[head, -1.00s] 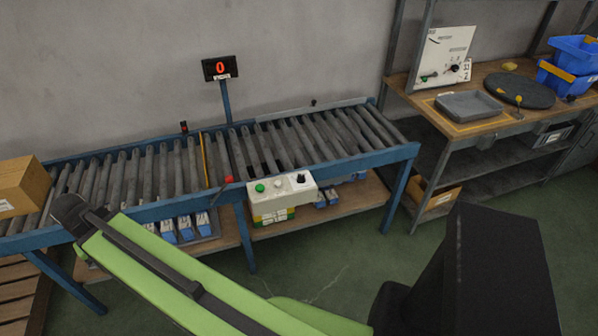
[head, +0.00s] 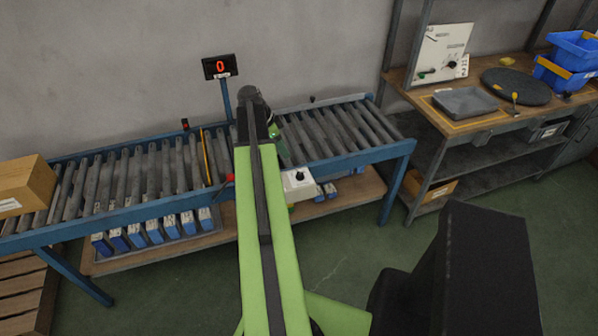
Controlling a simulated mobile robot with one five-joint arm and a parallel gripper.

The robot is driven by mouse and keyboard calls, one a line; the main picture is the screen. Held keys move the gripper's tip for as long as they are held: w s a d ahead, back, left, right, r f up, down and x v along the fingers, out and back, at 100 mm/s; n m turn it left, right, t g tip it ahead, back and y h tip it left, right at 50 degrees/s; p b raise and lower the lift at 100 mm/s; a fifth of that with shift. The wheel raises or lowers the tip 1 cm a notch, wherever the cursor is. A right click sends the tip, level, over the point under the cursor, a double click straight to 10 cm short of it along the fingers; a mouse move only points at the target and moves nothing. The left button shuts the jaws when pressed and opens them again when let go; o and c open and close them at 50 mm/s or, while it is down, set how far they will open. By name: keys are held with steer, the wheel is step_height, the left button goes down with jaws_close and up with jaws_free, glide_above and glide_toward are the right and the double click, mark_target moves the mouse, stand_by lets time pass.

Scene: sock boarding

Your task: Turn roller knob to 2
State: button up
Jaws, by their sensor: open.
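A white control box (head: 302,188) is on the front rail of the roller conveyor. Its black knob (head: 299,177) shows on the top face; its pointer setting is too small to read. My raised green arm covers the left part of the box, where the buttons are. The arm's far part bends down over the rollers, just left of and behind the knob. My gripper's fingers cannot be made out; they are hidden behind the arm. A small display (head: 220,67) on a post above the conveyor reads a red 0.
The roller conveyor (head: 375,158) has a cardboard box (head: 24,187) at its left end. A workbench (head: 428,108) at right holds a white panel (head: 443,52) with another knob, a grey tray (head: 465,102), a dark disc (head: 516,86) and blue bins (head: 572,50).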

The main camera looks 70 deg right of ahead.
mark_target(300, 173)
steer(key=b+x, duration=0.7)
steer(key=x, duration=0.1)
steer(key=b+x, duration=0.7)
steer(key=x, duration=0.1)
steer(key=shift+w+f, duration=0.1)
steer(key=shift+w, duration=0.15)
steer(key=shift+s+d+f+b, duration=0.1)
steer(key=shift+s+f+b, duration=0.1)
steer(key=shift+f+b, duration=0.2)
steer(key=shift+r, duration=0.1)
steer(key=shift+c, duration=0.4)
